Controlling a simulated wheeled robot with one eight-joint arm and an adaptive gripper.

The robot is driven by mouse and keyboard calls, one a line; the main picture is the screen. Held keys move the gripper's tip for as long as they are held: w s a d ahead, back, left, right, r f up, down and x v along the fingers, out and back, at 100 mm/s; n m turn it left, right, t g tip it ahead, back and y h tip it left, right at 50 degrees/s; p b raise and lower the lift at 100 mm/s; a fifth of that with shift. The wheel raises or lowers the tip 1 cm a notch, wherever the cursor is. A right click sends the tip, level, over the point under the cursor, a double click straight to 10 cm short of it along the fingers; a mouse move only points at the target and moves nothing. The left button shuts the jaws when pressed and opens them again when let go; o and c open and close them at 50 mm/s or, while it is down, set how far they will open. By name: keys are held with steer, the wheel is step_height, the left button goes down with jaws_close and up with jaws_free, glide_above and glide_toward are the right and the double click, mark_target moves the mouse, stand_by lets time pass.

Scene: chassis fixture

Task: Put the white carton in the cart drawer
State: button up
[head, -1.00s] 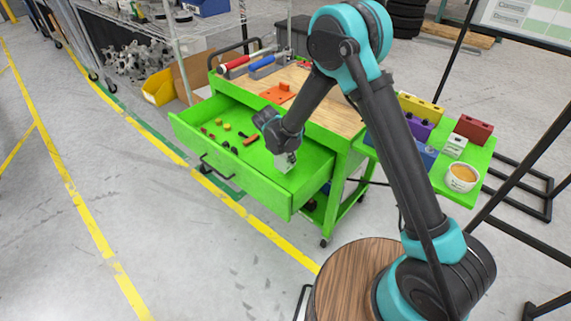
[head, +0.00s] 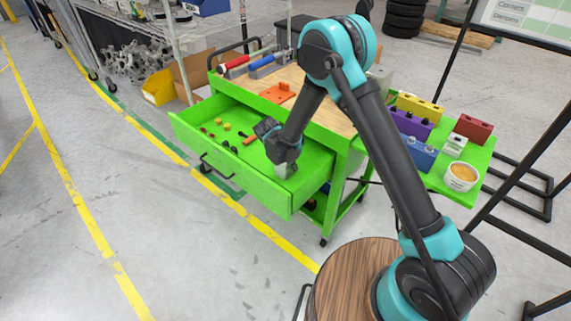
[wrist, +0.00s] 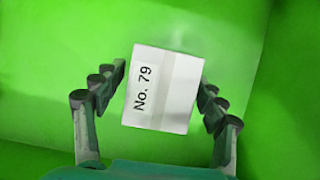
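The white carton (wrist: 165,88), labelled "No. 79", lies between the fingers of my gripper (wrist: 163,80) in the wrist view. A thin green gap shows beside the left finger; the right finger is very close to the carton, and contact there is unclear. The fingers look open around it. In the head view, the carton (head: 286,171) is just below my gripper (head: 284,160), low inside the near right end of the open green cart drawer (head: 243,182). My gripper hides part of it. Whether its underside touches the drawer floor is hard to tell.
Small red, yellow and dark parts (head: 225,134) lie in the drawer's left and middle. The cart's wooden top (head: 325,110) holds tools and an orange bracket (head: 277,93). The green side shelf (head: 440,182) holds coloured blocks, a small white box (head: 454,145) and a cup (head: 461,177).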

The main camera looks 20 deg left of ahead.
steer(key=v, duration=1.2)
